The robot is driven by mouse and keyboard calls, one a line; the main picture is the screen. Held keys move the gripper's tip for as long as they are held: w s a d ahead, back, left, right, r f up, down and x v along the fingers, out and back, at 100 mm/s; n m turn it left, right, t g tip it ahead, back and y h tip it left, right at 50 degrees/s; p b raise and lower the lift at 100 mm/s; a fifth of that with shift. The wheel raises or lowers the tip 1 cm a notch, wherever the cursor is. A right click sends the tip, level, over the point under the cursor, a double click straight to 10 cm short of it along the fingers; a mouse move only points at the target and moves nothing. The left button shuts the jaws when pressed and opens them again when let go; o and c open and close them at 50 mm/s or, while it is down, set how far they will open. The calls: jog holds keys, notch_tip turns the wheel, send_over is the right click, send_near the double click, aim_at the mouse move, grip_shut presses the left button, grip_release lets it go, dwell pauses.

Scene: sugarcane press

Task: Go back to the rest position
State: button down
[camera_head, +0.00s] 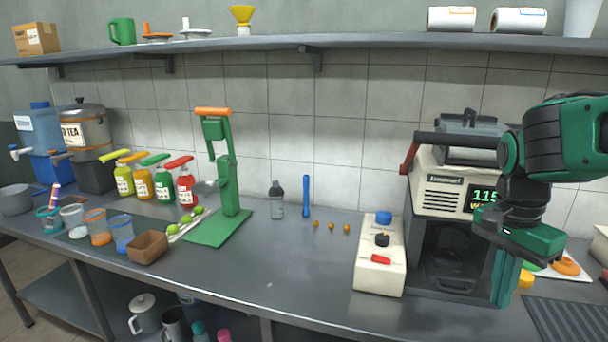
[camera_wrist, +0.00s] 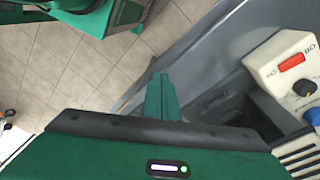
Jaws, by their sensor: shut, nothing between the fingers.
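My gripper (camera_head: 502,290) hangs down on the right side of the head view, in front of the right side of the beige machine with a green digital display (camera_head: 438,192). Its green fingers also show in the wrist view (camera_wrist: 160,80), together and with nothing between them. My gripper hides part of the machine and its display. I cannot tell whether the fingers touch the machine's side.
A beige control box (camera_head: 379,275) with a red switch stands left of the machine. A green hand press (camera_head: 228,195), sauce bottles (camera_head: 186,187) and cups are further left. A shelf (camera_head: 250,45) runs above. The counter's middle front is clear.

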jog(key=s+d+f+n, duration=0.2)
jog(key=s+n, duration=0.1)
jog(key=s, duration=0.4)
jog(key=s+d+f+n+y, duration=0.1)
jog(key=s+d+f+n, duration=0.2)
jog(key=s, duration=0.3)
jog(key=shift+s+d+f+n+t, duration=0.25)
jog(key=shift+s+d+n+t, duration=0.1)
jog(key=shift+n, duration=0.45)
jog(key=shift+w+f, duration=0.25)
jog(key=shift+w, duration=0.35)
